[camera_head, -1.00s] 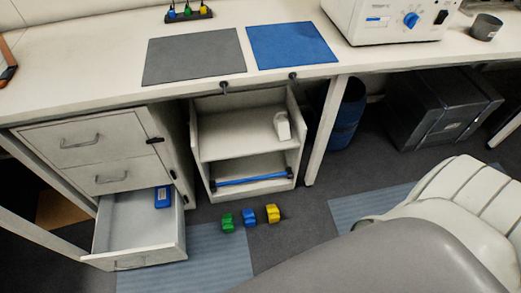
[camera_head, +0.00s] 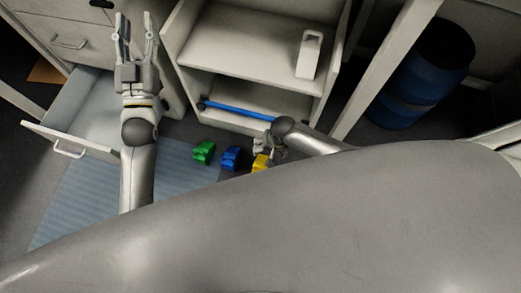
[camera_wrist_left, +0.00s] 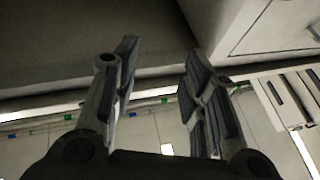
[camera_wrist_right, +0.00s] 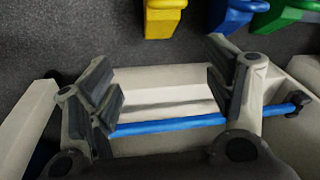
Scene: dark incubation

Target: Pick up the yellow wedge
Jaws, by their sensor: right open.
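The yellow wedge (camera_head: 260,163) is on the dark floor, at the right end of a row with a blue piece (camera_head: 231,158) and a green piece (camera_head: 203,152). My arm hides part of it in the head view. My right gripper (camera_head: 268,144) is beside it, on its far side toward the cart. In the right wrist view the yellow wedge (camera_wrist_right: 162,18) is cut by the top edge, beyond the spread, empty fingers (camera_wrist_right: 158,72). My left gripper (camera_head: 137,32) is raised near the drawer cabinet, its fingers apart and empty; they also show in the left wrist view (camera_wrist_left: 160,58).
A white shelf cart (camera_head: 235,48) with a blue bar (camera_head: 238,112) stands just behind the pieces. An open drawer (camera_head: 88,108) juts out at left. A table leg (camera_head: 385,70) and a blue barrel (camera_head: 425,75) are at right. A striped blue mat (camera_head: 85,190) lies at left.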

